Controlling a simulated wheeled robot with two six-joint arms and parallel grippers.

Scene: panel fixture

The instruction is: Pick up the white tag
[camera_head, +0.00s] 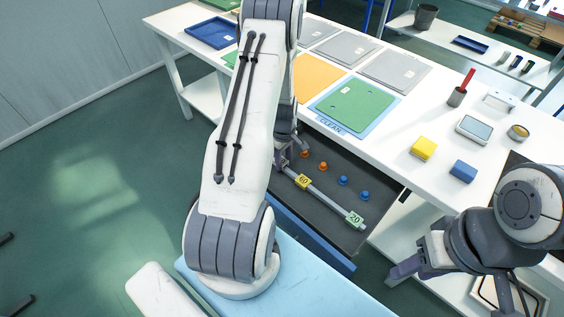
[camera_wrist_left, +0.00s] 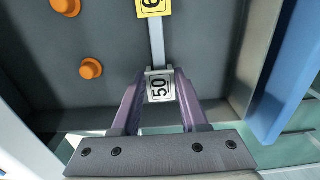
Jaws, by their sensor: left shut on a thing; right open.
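The white tag (camera_wrist_left: 159,88) marked 50 sits between the two fingers of my left gripper (camera_wrist_left: 160,85) in the left wrist view. The fingers are shut on it, and it is at the near end of a grey bar (camera_wrist_left: 156,42). I cannot tell whether it still touches the bar. In the head view my left gripper (camera_head: 284,154) is at the bar's upper left end, inside an open drawer, and mostly hides the tag. My right gripper (camera_head: 400,275) is open and empty, low at the right, beside the table.
A yellow tag (camera_head: 303,181) and a green tag (camera_head: 354,219) are on the same bar. Orange knobs (camera_head: 305,153) and blue knobs (camera_head: 343,181) stand along the drawer floor (camera_head: 325,217). The drawer walls are close to my left gripper. Yellow and blue blocks (camera_head: 463,171) lie on the white table.

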